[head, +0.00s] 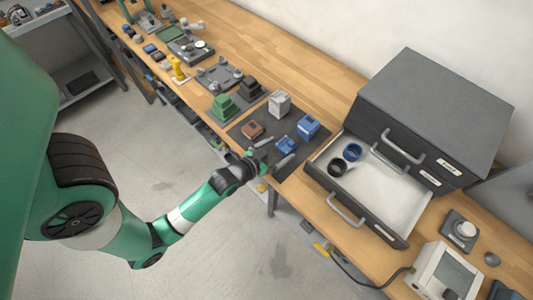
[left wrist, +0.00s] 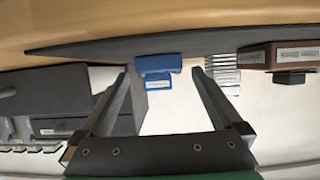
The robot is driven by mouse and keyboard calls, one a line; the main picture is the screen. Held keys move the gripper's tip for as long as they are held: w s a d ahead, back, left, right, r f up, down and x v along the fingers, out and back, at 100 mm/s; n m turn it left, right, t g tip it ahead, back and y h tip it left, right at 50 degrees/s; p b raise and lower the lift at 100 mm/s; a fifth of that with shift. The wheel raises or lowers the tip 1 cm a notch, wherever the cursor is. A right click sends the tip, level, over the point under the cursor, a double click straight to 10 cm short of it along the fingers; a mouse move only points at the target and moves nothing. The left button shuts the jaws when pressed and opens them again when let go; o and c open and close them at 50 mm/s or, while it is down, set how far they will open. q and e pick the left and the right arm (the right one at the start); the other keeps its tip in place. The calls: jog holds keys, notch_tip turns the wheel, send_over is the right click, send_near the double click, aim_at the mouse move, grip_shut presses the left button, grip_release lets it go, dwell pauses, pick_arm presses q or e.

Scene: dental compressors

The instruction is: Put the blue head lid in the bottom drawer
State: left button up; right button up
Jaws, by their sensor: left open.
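Two blue pieces stand on the dark mat (head: 237,135) in the head view: a low blue one (head: 286,145) and a taller blue block (head: 307,126) behind it to the right. I cannot tell from the labels which is the blue head lid. My left gripper (head: 270,162) is open and empty at the mat's front edge, just short of the low piece. In the left wrist view a labelled blue piece (left wrist: 158,66) shows between and beyond the fingertips, untouched. The lowest visible drawer (head: 385,190) of the grey cabinet is pulled open. My right gripper is out of view.
The drawer holds a blue ring (head: 352,152) and a black ring (head: 337,167); much of its floor is bare. A brown block (head: 252,129), a grey block (head: 279,104) and green stacked parts (head: 227,107) stand near the blue pieces. A white device (head: 446,273) stands at the front right.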

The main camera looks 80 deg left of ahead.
pick_arm(q)
jog(key=p+v, duration=0.1)
jog(key=v, duration=0.8)
jog(key=shift+s, duration=0.2)
jog(key=shift+r, duration=0.1)
jog(key=w+d+r+m+t+h, duration=0.1)
jog(key=w+d+r+t, duration=0.15)
jog(key=w+r, duration=0.55)
jog(key=w+d+r+m+t, duration=0.1)
jog(key=w+r+t, duration=0.3)
jog(key=r, duration=0.8)
jog(key=w+d+r+m+t+h, duration=0.1)
jog(key=w+r+t, duration=0.1)
jog(key=w+r, duration=0.65)
jog(key=s+d+r+m+t+h, duration=0.1)
jog(key=d+r, duration=0.3)
jog(key=r, duration=0.6)
jog(key=s+d+r+m+t+h, duration=0.1)
jog(key=s+d+r+t+h, duration=0.2)
jog(key=r, duration=0.7)
jog(key=s+d+r+m+t+h, duration=0.1)
jog(key=d+r, duration=0.4)
jog(key=r, duration=0.6)
jog(key=shift+s+m+t+h, duration=0.4)
jog(key=shift+s+t+h, duration=0.55)
jog(key=shift+t, duration=0.1)
